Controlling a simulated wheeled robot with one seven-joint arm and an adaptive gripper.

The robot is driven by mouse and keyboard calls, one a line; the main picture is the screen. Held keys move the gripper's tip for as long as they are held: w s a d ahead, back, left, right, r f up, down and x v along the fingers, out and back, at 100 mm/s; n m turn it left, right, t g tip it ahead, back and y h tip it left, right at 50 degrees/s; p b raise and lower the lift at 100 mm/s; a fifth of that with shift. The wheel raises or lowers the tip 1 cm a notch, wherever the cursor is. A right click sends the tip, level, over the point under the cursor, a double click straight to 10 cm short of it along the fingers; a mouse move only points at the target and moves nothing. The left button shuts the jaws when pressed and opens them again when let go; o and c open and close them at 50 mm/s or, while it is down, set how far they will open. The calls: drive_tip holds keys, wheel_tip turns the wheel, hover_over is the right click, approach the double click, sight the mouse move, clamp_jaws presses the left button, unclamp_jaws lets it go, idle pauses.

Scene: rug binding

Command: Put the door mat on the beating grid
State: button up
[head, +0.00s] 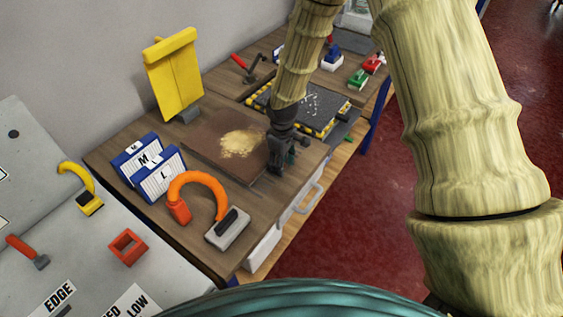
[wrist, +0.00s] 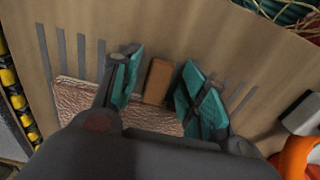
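The door mat, which I take to be the brown sheet with a sandy patch (head: 207,152), lies flat on the wooden bench. Its textured reddish-brown surface shows in the wrist view (wrist: 80,97). My gripper (head: 281,168) points down at the mat's right edge. In the wrist view my gripper (wrist: 156,85) is open, with its green fingers on either side of an orange-brown block (wrist: 158,80) at the mat's edge. Gaps show beside the block. The beating grid (head: 318,104), dark with yellow-black edging and white specks, lies farther along the bench. My arm hides part of it.
Blue-and-white M and L boxes (head: 159,172), an orange horseshoe-shaped piece (head: 199,182) and a grey brush (head: 228,229) stand nearer on the bench. A yellow panel (head: 174,73) stands by the wall. Red and green tools (head: 358,78) lie beyond the grid.

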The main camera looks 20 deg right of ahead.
drive_tip(key=shift+r, duration=0.15)
wheel_tip(320, 180, up, 12)
drive_tip(key=b, duration=0.3)
drive_tip(key=shift+b, duration=0.3)
idle(0.4)
